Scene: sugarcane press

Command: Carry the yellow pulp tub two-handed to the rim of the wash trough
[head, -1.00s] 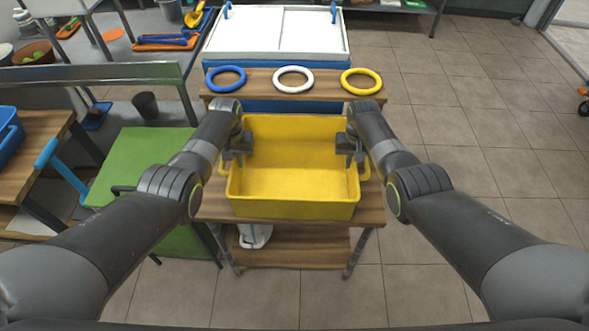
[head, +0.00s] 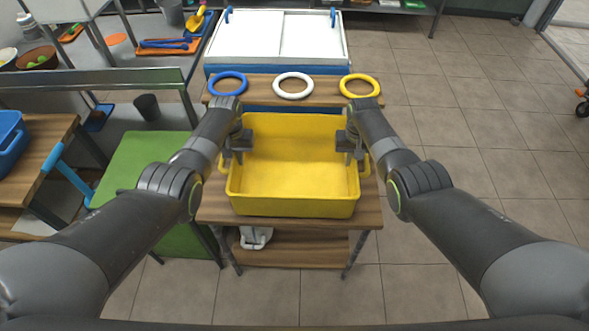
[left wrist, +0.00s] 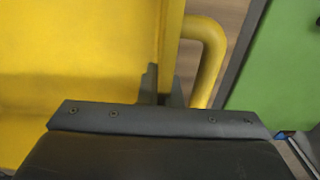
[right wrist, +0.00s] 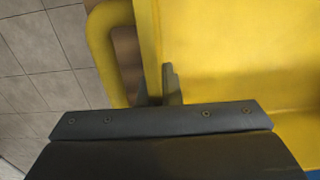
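The yellow pulp tub (head: 292,207) is in the middle of the head view, open at the top and seemingly empty. It is over a small wooden cart (head: 375,212); whether it touches the top is unclear. My left gripper (head: 240,148) is at its left side wall, and the left wrist view shows the fingers (left wrist: 162,88) closed about the wall beside the yellow handle (left wrist: 212,60). My right gripper (head: 348,148) grips the right wall the same way, with its fingers (right wrist: 158,88) beside the other handle (right wrist: 100,50). I cannot tell which fixture is the wash trough.
Behind the tub is a wooden shelf with blue (head: 228,83), white (head: 293,86) and yellow (head: 360,86) rings. Beyond is a white-topped blue unit (head: 278,37). A green surface (head: 150,180) stands left of the cart. Tiled floor (head: 480,150) at right is clear.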

